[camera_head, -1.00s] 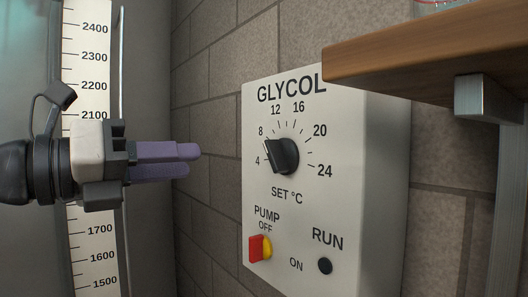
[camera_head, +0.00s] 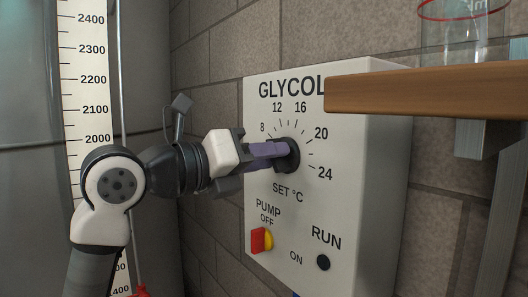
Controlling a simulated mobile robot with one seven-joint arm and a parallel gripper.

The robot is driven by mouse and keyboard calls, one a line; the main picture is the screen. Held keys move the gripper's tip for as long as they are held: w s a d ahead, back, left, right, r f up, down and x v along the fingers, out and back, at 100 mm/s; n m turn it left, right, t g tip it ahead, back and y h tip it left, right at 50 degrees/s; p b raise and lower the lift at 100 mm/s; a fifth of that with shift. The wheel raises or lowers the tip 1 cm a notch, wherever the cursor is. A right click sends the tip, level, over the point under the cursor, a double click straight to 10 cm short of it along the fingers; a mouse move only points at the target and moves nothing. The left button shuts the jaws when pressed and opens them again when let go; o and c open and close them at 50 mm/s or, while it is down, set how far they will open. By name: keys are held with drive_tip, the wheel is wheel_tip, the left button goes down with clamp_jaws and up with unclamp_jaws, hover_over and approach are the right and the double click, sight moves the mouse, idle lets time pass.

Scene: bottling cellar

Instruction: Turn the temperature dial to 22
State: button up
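The temperature dial (camera_head: 289,155) is a black round knob on the white GLYCOL control box (camera_head: 330,225). Its printed scale runs past 8, 12, 16, 20 and 24, over the words SET °C. My gripper (camera_head: 283,151) has its purple fingers at the dial, reaching in from the left. The fingers cover the left part of the knob and the 4 mark, and the pointer is hidden. The fingers overlap in this view, so I cannot tell whether they are closed on the knob or only around it.
A wooden shelf (camera_head: 430,92) with a metal bracket (camera_head: 484,137) juts out at the upper right, close to the box. A glass vessel (camera_head: 455,38) stands on it. The red and yellow pump switch (camera_head: 260,240) and black RUN button (camera_head: 323,262) sit below the dial.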

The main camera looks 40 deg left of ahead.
clamp_jaws()
drive_tip(key=shift+f+b, duration=0.1)
drive_tip(key=shift+b, duration=0.2)
drive_tip(key=m+b, duration=0.7)
drive_tip(key=m, duration=1.5)
drive_tip(key=shift+d, duration=0.15)
drive_tip(key=shift+m, duration=0.3)
idle(0.4)
